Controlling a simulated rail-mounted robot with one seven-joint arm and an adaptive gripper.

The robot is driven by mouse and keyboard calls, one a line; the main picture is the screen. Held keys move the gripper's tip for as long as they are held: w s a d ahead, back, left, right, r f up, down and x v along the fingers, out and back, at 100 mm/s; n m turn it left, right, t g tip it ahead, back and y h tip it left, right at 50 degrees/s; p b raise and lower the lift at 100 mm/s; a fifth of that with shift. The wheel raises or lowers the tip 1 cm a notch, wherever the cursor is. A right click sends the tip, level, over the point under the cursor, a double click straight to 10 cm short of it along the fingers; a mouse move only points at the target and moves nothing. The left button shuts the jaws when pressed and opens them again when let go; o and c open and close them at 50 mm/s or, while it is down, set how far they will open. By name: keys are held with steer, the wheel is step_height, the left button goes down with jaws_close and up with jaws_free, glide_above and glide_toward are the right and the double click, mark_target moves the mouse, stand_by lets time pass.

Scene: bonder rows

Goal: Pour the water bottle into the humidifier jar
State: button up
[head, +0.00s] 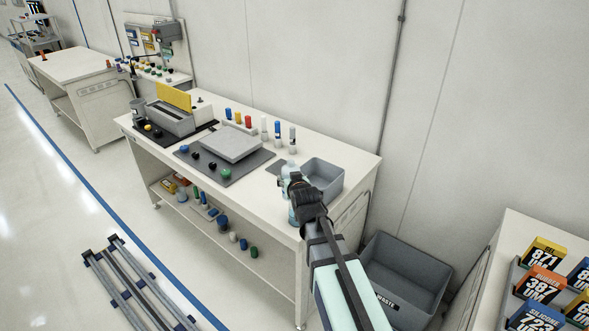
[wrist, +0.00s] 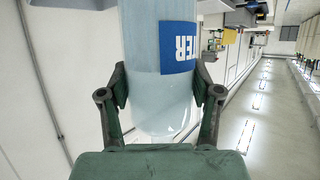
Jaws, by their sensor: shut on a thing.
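The water bottle (wrist: 160,95) is clear and pale blue with a blue label (wrist: 179,46) lettered in white. My gripper (wrist: 161,90) is shut on it, with a finger against each side. In the head view my gripper (head: 302,190) is at the right front of the bench and hides part of the bottle (head: 288,171). The bottle looks about upright there; I cannot tell whether its base touches the bench. A grey cylindrical container (head: 138,110) stands at the bench's left end; I cannot tell whether it is the humidifier jar.
A grey bin (head: 325,178) is on the bench just right of my gripper. Several small bottles (head: 278,131) stand along the back. A flat grey device (head: 230,143) and a yellow-topped machine (head: 172,108) occupy the bench's middle and left. A waste bin (head: 405,275) is on the floor.

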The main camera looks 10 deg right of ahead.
steer(key=shift+w+a+r+p, duration=0.15)
steer(key=shift+w+r+p, duration=0.35)
steer(key=shift+p, duration=0.35)
steer(key=shift+w+f, duration=0.15)
steer(key=shift+w, duration=0.45)
steer(key=shift+a+f+m+y, duration=0.25)
steer(key=shift+f+m+y, duration=0.2)
steer(key=shift+m, duration=0.45)
steer(key=shift+f+b, duration=0.15)
steer(key=shift+b, duration=0.45)
steer(key=shift+a+f+m+y+b, duration=0.2)
steer(key=shift+f+m+y+b, duration=0.15)
steer(key=shift+b, duration=0.7)
steer(key=shift+a+f+m+b, duration=0.15)
steer(key=shift+m+b, duration=0.3)
steer(key=shift+b, duration=0.6)
steer(key=b, duration=0.2)
steer(key=m+y+b, duration=0.1)
steer(key=m+t+b, duration=0.1)
steer(key=b, duration=0.1)
steer(key=shift+a+f+y+b, duration=0.25)
steer(key=shift+f+y+b, duration=0.05)
steer(key=shift+y+b, duration=0.1)
steer(key=shift+f+m+b, duration=0.15)
steer(key=shift+m+b, duration=0.45)
steer(key=shift+b, duration=0.15)
